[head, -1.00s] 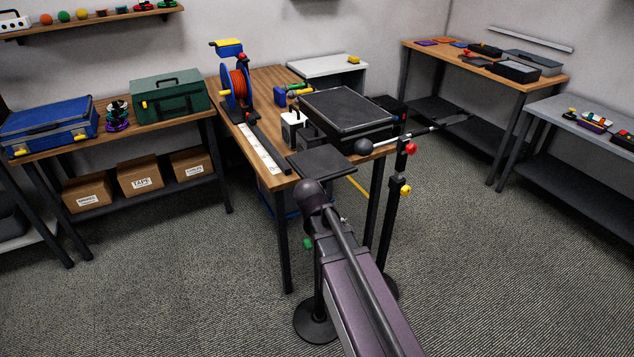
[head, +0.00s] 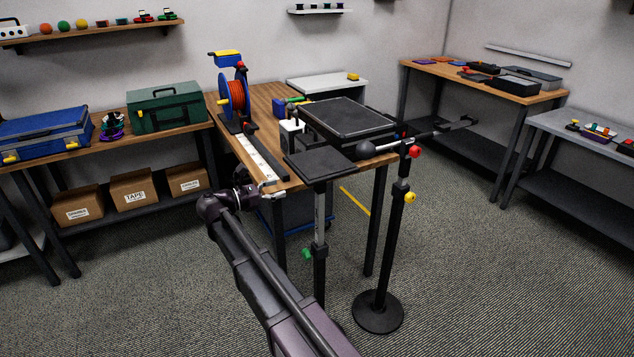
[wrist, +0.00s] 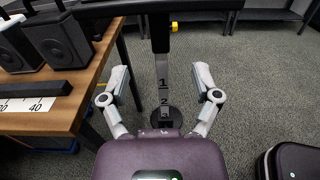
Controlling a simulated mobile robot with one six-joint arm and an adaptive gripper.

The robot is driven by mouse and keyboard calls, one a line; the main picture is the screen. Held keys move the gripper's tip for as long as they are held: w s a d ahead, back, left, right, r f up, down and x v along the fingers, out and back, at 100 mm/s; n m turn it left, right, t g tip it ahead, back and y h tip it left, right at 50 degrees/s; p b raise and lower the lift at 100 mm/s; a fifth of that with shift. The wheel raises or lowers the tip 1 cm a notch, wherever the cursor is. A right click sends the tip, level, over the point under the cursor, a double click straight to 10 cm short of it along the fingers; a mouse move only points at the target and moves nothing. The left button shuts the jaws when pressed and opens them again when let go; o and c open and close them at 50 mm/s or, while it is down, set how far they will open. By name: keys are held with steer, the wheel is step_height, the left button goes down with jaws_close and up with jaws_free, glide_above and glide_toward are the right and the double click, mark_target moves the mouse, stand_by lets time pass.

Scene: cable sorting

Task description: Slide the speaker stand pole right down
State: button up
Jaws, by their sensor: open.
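The speaker stand has a flat black top plate (head: 319,165). Below it a grey inner pole (head: 320,207) shows above a black lower tube. A green knob (head: 307,254) sits at the side near where they meet. My arm hides the stand's foot in the head view. In the wrist view the pole (wrist: 162,72) bears the numbers 1, 2 and 3, and its round black base (wrist: 167,119) shows on the floor. My gripper (head: 268,188) is left of the pole in the head view. In the wrist view my gripper (wrist: 160,82) is open and empty, its fingers on either side of the pole's line.
A wooden table (head: 262,105) with a cable reel (head: 234,93) and a black flat case (head: 347,117) stands close behind. A microphone stand (head: 387,250) with red and yellow knobs stands close right.

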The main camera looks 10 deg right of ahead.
steer(key=shift+a, duration=0.15)
stand_by(0.3)
steer(key=x, duration=1.4)
jaws_close()
